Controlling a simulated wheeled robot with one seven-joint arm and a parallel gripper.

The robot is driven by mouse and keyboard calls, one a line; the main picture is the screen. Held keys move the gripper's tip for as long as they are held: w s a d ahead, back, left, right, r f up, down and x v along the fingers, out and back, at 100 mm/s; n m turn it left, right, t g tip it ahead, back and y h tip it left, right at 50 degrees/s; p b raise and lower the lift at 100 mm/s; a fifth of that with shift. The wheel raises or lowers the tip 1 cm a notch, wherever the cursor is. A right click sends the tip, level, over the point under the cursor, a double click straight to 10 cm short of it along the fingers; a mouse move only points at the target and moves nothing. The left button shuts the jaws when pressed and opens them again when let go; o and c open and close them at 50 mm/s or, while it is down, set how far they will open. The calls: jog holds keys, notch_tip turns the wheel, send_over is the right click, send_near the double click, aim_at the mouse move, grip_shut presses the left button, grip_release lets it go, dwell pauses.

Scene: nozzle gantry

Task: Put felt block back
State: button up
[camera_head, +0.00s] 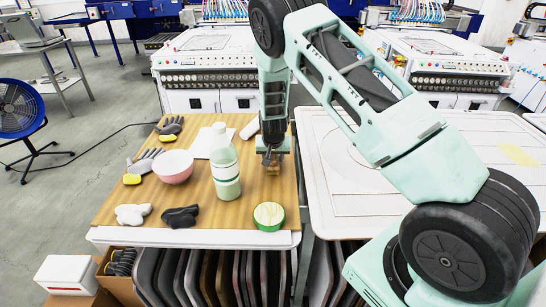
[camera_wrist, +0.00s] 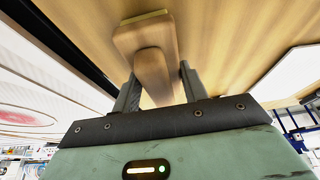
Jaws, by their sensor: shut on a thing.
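The felt block (camera_head: 272,168) is a small brown wooden block at the right part of the wooden tabletop (camera_head: 250,185). In the wrist view the felt block (camera_wrist: 133,38) shows a wide head with a thin yellowish layer along its far edge, and a narrower grip. My gripper (camera_head: 271,154) points down over it. In the wrist view my gripper (camera_wrist: 158,85) has its two dark fingers on either side of the narrow grip, shut on it. The block is at or just above the wood; I cannot tell if it touches.
A bottle (camera_head: 225,172) and a pink bowl (camera_head: 173,166) stand left of my gripper. A green-edged tape roll (camera_head: 268,216) lies in front. A black cloth (camera_head: 181,216), a white cloth (camera_head: 132,214) and grey gloves (camera_head: 145,161) lie left. A white flat platen (camera_head: 350,185) is right.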

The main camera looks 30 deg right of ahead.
jog(key=o, duration=1)
jog(key=shift+f, duration=0.1)
jog(key=shift+c, duration=0.2)
jog(key=b+v, duration=0.2)
jog(key=v, duration=0.9)
jog(key=shift+r+b, duration=0.25)
jog(key=shift+b, duration=0.1)
jog(key=shift+s+a+r, duration=0.1)
jog(key=shift+r, duration=0.3)
